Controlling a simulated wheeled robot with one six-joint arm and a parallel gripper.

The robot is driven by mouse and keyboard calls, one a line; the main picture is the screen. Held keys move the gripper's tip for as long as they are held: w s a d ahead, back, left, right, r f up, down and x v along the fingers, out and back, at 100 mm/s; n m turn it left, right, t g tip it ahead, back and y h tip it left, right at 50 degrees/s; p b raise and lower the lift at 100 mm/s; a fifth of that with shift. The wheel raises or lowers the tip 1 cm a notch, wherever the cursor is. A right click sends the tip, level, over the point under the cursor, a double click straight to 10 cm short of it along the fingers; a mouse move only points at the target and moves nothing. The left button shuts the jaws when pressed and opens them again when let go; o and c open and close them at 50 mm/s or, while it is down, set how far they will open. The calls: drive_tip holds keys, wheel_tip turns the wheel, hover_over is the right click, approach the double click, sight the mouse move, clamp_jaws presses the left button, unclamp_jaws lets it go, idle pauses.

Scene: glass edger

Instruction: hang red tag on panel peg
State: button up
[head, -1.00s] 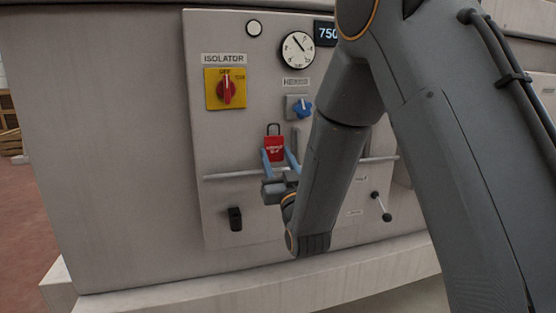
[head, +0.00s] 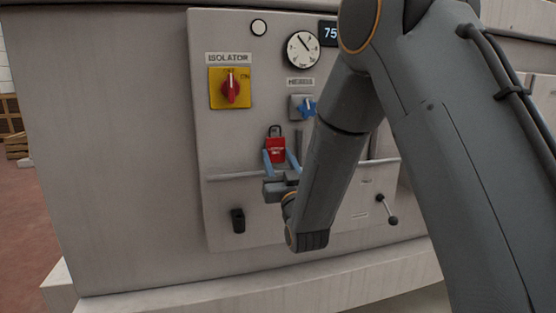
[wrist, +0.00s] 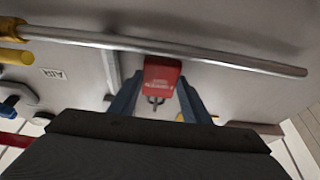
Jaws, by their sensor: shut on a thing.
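The red tag (head: 276,150) is a small red plate with white print and a dark loop at its top. My gripper (head: 279,160) has its two blue fingers on either side of the tag and is shut on it. The tag is upright in front of the grey panel (head: 222,140), left of my forearm. In the wrist view the tag (wrist: 161,77) is between the fingers, its loop pointing down in the picture. I cannot pick out the panel peg for certain; my arm hides part of the panel.
A horizontal metal rail (head: 235,176) runs across the panel at finger height. A yellow isolator with a red knob (head: 231,89), a blue knob (head: 307,107) and a dial (head: 303,49) are above. A black switch (head: 237,220) and a small lever (head: 387,209) are below.

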idle(0.4)
drive_tip(key=o, duration=1.2)
